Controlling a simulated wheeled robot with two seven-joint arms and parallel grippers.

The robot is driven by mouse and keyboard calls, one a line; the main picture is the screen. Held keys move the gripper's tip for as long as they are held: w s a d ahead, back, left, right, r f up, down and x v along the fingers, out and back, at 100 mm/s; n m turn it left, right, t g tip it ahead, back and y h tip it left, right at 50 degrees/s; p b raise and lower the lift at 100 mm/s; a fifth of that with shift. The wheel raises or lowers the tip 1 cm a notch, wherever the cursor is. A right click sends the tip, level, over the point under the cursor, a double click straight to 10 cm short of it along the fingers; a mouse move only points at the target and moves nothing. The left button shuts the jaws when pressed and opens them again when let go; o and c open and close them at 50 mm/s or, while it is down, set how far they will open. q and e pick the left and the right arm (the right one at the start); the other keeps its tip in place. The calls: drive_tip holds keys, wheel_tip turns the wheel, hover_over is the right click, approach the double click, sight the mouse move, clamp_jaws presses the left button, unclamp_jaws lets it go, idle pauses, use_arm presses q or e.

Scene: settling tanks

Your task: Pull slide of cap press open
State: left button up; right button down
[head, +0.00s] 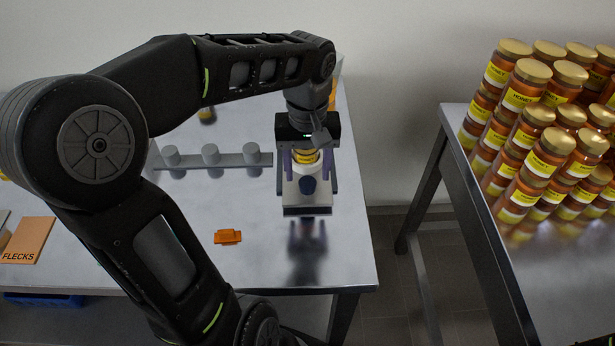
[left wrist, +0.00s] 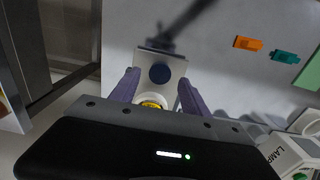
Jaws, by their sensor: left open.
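The cap press (head: 305,197) is a small white device near the right end of the left table, with a dark blue round knob (head: 308,184) on its front. A jar with a yellow label (head: 306,156) shows at the press, partly hidden by my gripper. My left gripper (head: 307,163) is open, its purple fingers on either side of the press. In the left wrist view, the knob (left wrist: 160,73) and white plate (left wrist: 150,60) show just beyond and between the fingertips (left wrist: 156,90). I cannot tell whether the fingers touch the press. My right gripper is out of view.
A grey rack with round pegs (head: 255,160) stands left of the press. A small orange piece (head: 228,237) lies in front of it. An orange FLECKS panel (head: 30,238) is far left. Stacked honey jars (head: 540,150) fill the right table, across a gap. The table before the press is clear.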

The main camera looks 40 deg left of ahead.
sight(307, 182)
use_arm(q)
drive_tip(key=shift+f, duration=1.6)
drive_tip(key=shift+c, duration=0.3)
clamp_jaws()
